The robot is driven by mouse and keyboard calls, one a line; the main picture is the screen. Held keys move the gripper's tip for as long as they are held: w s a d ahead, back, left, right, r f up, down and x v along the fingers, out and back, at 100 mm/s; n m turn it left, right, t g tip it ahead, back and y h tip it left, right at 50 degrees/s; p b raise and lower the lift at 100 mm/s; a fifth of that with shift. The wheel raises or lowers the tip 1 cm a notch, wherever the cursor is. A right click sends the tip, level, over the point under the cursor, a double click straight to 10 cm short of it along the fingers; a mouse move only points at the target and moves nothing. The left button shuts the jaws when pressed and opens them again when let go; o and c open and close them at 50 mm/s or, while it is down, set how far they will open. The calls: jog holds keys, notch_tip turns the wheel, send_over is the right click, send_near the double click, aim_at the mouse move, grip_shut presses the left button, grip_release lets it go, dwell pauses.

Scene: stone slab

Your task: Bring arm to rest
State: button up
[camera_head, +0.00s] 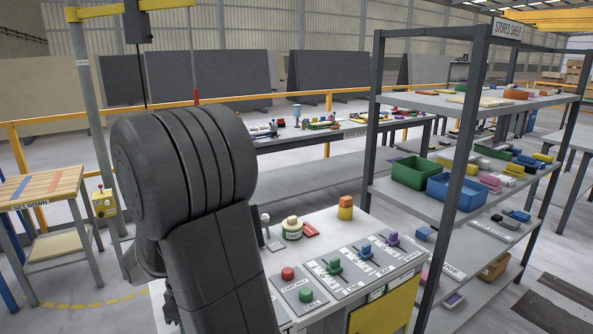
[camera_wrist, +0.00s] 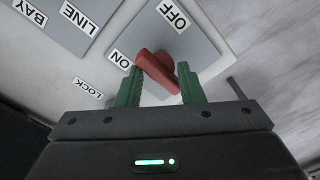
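My gripper (camera_wrist: 158,88) shows in the wrist view with its two green fingers spread apart. A red switch handle (camera_wrist: 157,72) lies aslant between the fingertips, on a grey plate (camera_wrist: 205,45) with ON and OFF labels. The handle's ends come close to both fingers; I cannot tell whether they touch. In the head view my dark arm (camera_head: 190,190) fills the left middle, bent, and hides my gripper and the switch handle.
A control bench (camera_head: 345,225) with red and green buttons and coloured levers lies right of my arm. A storage shelf (camera_head: 425,205) with bins stands close on the right. A wooden-topped table (camera_head: 40,188) stands left. A yellow rail (camera_head: 55,122) runs behind.

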jog(key=shift+m, duration=0.8)
